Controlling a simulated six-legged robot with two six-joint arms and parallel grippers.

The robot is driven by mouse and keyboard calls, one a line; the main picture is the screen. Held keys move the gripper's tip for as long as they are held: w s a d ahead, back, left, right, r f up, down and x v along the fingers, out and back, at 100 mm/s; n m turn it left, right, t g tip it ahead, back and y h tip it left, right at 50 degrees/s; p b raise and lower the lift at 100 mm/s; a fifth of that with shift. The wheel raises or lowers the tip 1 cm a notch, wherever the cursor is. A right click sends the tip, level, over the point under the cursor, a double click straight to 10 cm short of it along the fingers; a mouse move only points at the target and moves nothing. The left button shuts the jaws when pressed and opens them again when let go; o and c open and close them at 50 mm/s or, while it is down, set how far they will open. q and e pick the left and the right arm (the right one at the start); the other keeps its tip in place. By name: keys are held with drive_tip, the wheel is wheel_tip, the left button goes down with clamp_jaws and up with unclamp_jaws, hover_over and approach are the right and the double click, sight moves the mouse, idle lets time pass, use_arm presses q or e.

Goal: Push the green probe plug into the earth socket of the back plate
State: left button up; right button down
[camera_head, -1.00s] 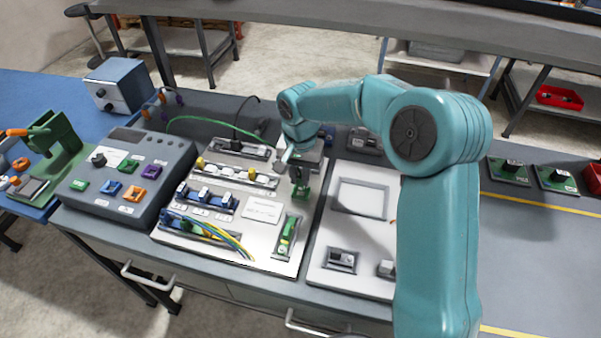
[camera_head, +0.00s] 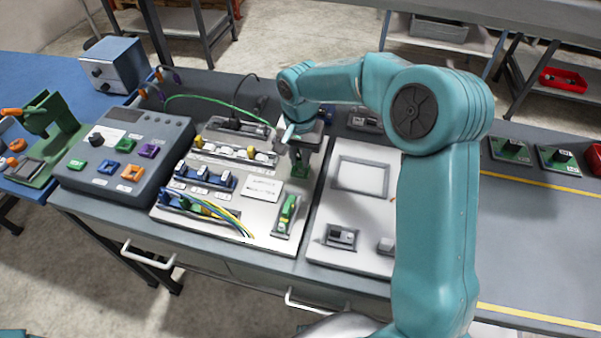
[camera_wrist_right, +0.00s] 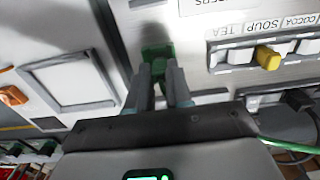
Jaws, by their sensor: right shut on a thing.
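My right gripper (camera_head: 299,164) is shut on the green probe plug (camera_head: 300,170), over the right part of the white back plate (camera_head: 225,212). In the right wrist view the plug (camera_wrist_right: 157,52) sits between my two fingers (camera_wrist_right: 160,85), in front of the pale plate. Whether its tip touches the plate cannot be told. A green-and-yellow terminal (camera_head: 287,211) sits in a dark frame at the plate's lower right, below the gripper. I cannot make out which opening is the earth socket. My left gripper is not in view.
A grey tester box (camera_head: 128,160) with coloured sockets stands left of the plate. A green lead (camera_head: 195,97) arches from it towards the gripper. Fuse-like rows (camera_head: 207,178) and wires (camera_head: 215,213) fill the plate's left side. A second pale plate (camera_head: 350,215) lies to the right.

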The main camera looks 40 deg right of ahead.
drive_tip(key=shift+s, duration=0.1)
drive_tip(key=shift+f+b, duration=0.45)
drive_tip(key=shift+f, duration=0.1)
idle(0.6)
drive_tip(key=c, duration=0.8)
unclamp_jaws()
drive_tip(key=shift+o, duration=0.2)
wheel_tip(320, 180, up, 7)
drive_tip(key=p, duration=0.5)
drive_tip(key=shift+r, duration=0.1)
